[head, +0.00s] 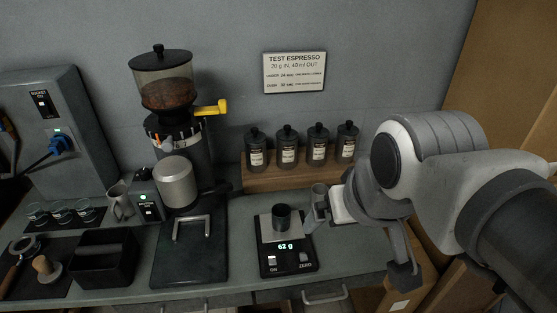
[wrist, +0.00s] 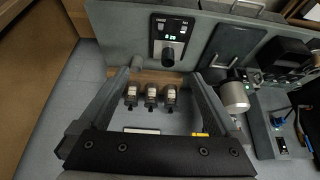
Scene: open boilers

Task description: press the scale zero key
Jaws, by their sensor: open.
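The black scale (head: 287,262) stands on the counter and its display reads 62 g. A dark cup (head: 282,217) stands upright on its plate. The light zero key (head: 304,257) is at the front right of the scale, above the word ZERO, with the ON key (head: 271,258) at the front left. My gripper (head: 357,243) is open and empty, to the right of the scale and apart from the key. In the wrist view the scale (wrist: 157,50) appears upside down, beyond and between my open fingers (wrist: 165,82).
Several dark bottles (head: 287,147) stand on a wooden shelf behind the scale. A small grey cup (head: 319,191) is close behind my near finger. The grinder (head: 162,88) and a dark mat (head: 187,265) are left of the scale. Cardboard boxes are at right.

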